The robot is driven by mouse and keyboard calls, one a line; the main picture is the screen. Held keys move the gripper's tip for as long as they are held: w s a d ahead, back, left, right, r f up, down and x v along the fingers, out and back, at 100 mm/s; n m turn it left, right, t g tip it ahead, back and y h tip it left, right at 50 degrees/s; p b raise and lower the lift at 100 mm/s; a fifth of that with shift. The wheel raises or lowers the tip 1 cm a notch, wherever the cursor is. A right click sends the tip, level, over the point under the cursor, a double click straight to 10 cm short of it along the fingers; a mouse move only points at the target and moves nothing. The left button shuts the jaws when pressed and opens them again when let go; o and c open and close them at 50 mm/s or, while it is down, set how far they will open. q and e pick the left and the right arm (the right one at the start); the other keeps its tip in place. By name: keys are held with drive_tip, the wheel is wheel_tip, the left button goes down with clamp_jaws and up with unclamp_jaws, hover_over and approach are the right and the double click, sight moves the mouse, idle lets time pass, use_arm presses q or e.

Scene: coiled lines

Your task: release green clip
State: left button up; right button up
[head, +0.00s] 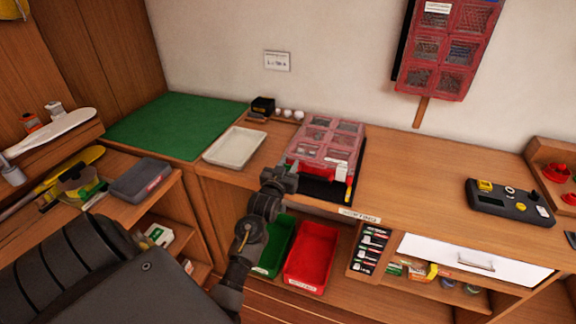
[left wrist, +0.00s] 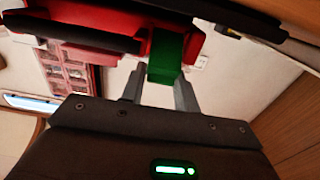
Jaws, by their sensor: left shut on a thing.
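The red organiser box (head: 325,145) with clear compartment lids sits on a black tray (head: 318,188) on the wooden counter. My left gripper (head: 284,178) is at the box's front left corner. In the left wrist view the green clip (left wrist: 165,58) hangs from the edge of the red box (left wrist: 110,38), between the two fingertips of my left gripper (left wrist: 160,88), which is shut on it. In the head view the green clip is hidden behind the gripper. A white, red and yellow piece (head: 343,172) shows at the box's front right. My right gripper is not in view.
Below the counter are a green bin (head: 275,248) and a red bin (head: 312,250). A white tray (head: 235,146) and green mat (head: 175,125) lie left of the box. The counter right of it is clear up to a dark control panel (head: 510,202).

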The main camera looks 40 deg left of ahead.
use_arm(q)
drive_tip(key=shift+s+f+t+b, duration=0.15)
drive_tip(key=shift+f+t+b, duration=0.25)
drive_tip(key=shift+b, duration=0.65)
drive_tip(key=shift+r, duration=0.3)
drive_tip(key=o, duration=1)
drive_tip(key=shift+b+v, duration=1)
drive_tip(key=shift+v, duration=4.45)
drive_tip(key=shift+d+f, duration=0.1)
drive_tip(key=shift+f, duration=0.1)
